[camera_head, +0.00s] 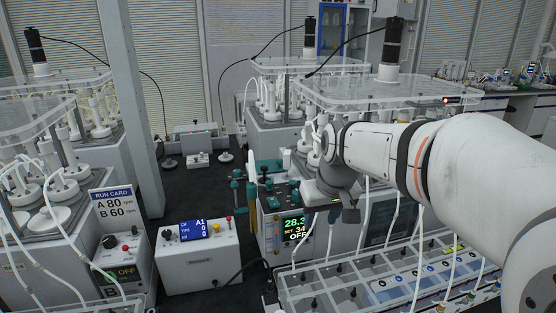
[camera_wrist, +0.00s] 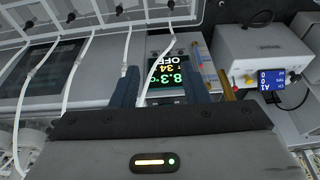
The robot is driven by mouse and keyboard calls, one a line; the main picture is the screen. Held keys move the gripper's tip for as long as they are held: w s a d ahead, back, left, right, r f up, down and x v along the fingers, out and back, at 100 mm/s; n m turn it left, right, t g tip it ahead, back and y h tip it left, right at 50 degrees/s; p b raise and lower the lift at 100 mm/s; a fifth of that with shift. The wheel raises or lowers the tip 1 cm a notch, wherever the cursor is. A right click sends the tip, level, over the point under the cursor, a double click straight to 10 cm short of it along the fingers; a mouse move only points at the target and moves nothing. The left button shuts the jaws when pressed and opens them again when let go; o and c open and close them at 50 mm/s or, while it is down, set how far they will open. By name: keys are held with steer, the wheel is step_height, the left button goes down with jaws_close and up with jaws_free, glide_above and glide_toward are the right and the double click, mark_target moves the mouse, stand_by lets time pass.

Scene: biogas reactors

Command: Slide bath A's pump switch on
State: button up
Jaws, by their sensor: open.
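A bath controller (camera_head: 270,238) with a lit display (camera_head: 294,228) reading 28.3, SET 34 and OFF stands at the middle of the head view. I cannot read a label saying which bath it is, and I cannot make out a pump switch. The same display shows upside down in the wrist view (camera_wrist: 167,76), between my fingers. My gripper (camera_head: 334,213) is beside the controller's right side in the head view, pointing down. In the wrist view my gripper (camera_wrist: 161,76) has its two dark blue fingers apart with nothing held between them.
A grey box with a blue screen (camera_head: 193,230) stands to the left. A run card (camera_head: 114,205) reads A 80 rpm, B 60 rpm, above another controller showing OFF (camera_head: 122,274). A tube rack (camera_head: 385,275) with white hoses lies at front right.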

mark_target(270, 181)
steer(key=w+a+r+n+y+p, duration=0.1)
steer(key=w+a+r+n+p, duration=0.1)
steer(key=w+a+r, duration=0.4)
steer(key=w+a+r+n+p, duration=0.15)
steer(key=w+a, duration=0.25)
steer(key=w, duration=0.4)
steer(key=shift+m+t, duration=0.25)
steer(key=shift+t, duration=0.05)
steer(key=p+x, duration=0.2)
steer(key=x, duration=0.6)
steer(key=shift+f, duration=0.1)
steer(key=shift+c, duration=0.4)
jaws_close()
